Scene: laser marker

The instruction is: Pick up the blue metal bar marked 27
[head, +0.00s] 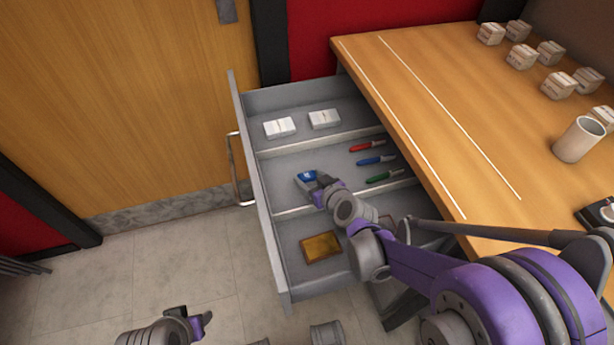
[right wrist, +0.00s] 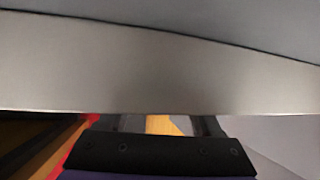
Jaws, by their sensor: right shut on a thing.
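The blue bar (head: 306,176) is in the middle compartment of the open drawer (head: 281,247), at its left part. A pale mark shows on it, too small to read as 27. My right gripper (head: 316,182) reaches down from the right and is shut on the bar's near end. I cannot tell whether the bar is lifted off the drawer floor. In the right wrist view, a grey surface fills the upper part and the bar is not clearly visible. My left gripper (head: 193,318) is low over the floor, away from the drawer, empty and with its fingers apart.
Red (head: 367,145), blue (head: 376,160) and green (head: 384,176) markers lie right of the bar. White boxes (head: 280,127) are in the far compartment, a brass-coloured block (head: 321,247) in the near one. Low dividers separate them. The wooden desk (head: 440,90) stands at the right.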

